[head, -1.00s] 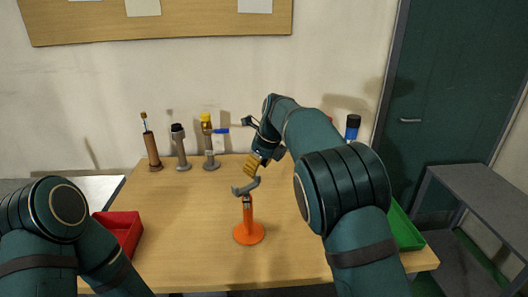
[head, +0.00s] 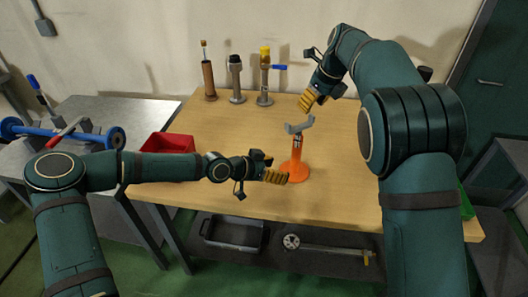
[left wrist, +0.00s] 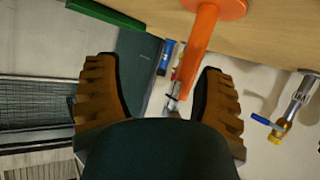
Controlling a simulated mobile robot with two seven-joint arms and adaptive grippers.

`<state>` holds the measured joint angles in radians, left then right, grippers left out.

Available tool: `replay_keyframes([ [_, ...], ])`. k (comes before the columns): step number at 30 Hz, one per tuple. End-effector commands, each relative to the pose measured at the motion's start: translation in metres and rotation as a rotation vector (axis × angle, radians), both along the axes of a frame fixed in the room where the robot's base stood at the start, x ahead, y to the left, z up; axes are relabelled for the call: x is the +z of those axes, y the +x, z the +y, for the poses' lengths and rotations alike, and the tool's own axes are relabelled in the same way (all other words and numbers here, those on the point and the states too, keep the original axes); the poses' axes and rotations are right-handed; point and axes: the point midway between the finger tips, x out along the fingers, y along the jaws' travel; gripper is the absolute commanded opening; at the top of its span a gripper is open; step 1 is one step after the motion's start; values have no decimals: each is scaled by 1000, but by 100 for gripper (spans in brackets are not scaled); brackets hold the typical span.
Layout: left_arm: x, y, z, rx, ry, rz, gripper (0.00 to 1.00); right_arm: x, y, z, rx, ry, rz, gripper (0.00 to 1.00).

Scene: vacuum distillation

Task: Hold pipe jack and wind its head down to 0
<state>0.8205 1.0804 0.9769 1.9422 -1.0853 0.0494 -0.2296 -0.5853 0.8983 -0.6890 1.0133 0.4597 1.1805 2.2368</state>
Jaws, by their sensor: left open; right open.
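The pipe jack has an orange stand (head: 296,171) with a grey V-shaped head (head: 298,125) on top. It stands upright near the middle of the wooden table. My left gripper (head: 286,177) is beside the stand's lower part, on its left; in the head view I cannot tell whether it touches. In the left wrist view the orange stand (left wrist: 199,40) rises between my two open, ridged fingers, beyond their tips. My right gripper (head: 304,103) is open and empty, just above and behind the head, apart from it.
Three upright tools, a brown one (head: 209,78), a grey one (head: 236,78) and a yellow-topped one (head: 264,75), stand at the table's back. A red bin (head: 167,143) is at the left, a green bin (head: 466,205) at the right. The table front is clear.

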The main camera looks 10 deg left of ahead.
Motion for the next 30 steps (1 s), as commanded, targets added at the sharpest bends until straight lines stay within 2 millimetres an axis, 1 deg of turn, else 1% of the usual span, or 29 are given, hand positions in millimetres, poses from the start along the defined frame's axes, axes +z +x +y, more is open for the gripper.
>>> replay_keyframes([
  [1, 9, 12, 12, 15, 8, -45, 70, 0, 0, 0, 0, 0, 0, 46],
  [3, 19, 22, 24, 24, 23, -95, 70, 0, 0, 0, 0, 0, 0, 46],
  [6, 27, 32, 36, 35, 38, -140, 70, 0, 0, 0, 0, 0, 0, 46],
  [9, 31, 37, 39, 39, 46, -161, 70, 0, 0, 0, 0, 0, 0, 46],
  [11, 30, 40, 38, 40, 47, -164, 70, 0, 0, 0, 0, 0, 0, 46],
  [17, 20, 55, 16, 36, 48, -164, 70, 0, 0, 0, 0, 0, 0, 46],
  [30, -11, 100, -39, 38, 45, -161, 70, 0, 0, 0, 0, 0, 0, 46],
])
